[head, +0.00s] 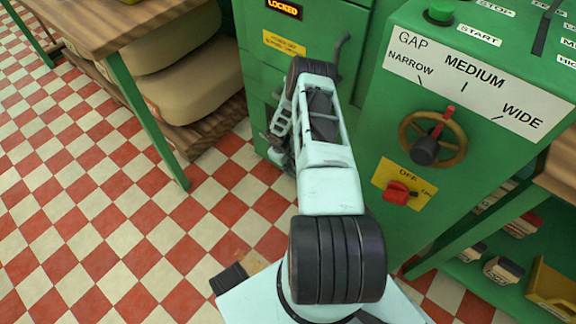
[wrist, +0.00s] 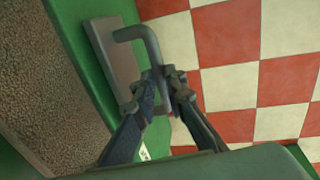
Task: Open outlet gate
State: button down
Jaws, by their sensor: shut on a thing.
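A grey bent bar handle (wrist: 151,50) stands out from a grey plate (wrist: 113,50) on the green machine side in the wrist view. I take this to be the outlet gate's handle. My gripper (wrist: 164,78) is shut on the bar, with one dark finger on each side of it. In the head view my gripper (head: 278,143) is low against the green machine front (head: 258,80), and my arm hides most of the gate area. I cannot tell from these views how far the gate stands open.
A lit sign (head: 284,8) on the machine reads LOCKED. To the right are a handwheel (head: 455,153) under a GAP scale and a red switch (head: 399,193) on a yellow plate. A wooden table (head: 110,22) with sacks (head: 190,85) stands left. The checkered floor between is clear.

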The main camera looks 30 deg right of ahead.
jog(key=s+a+p, duration=0.1)
jog(key=s+a, duration=0.1)
jog(key=a, duration=0.3)
jog(key=shift+a+p, duration=0.4)
jog(key=c, duration=2)
grip_release()
jog(key=shift+o, duration=0.2)
notch_tip(320, 180, up, 12)
jog(key=a, duration=0.2)
jog(key=shift+s, duration=0.4)
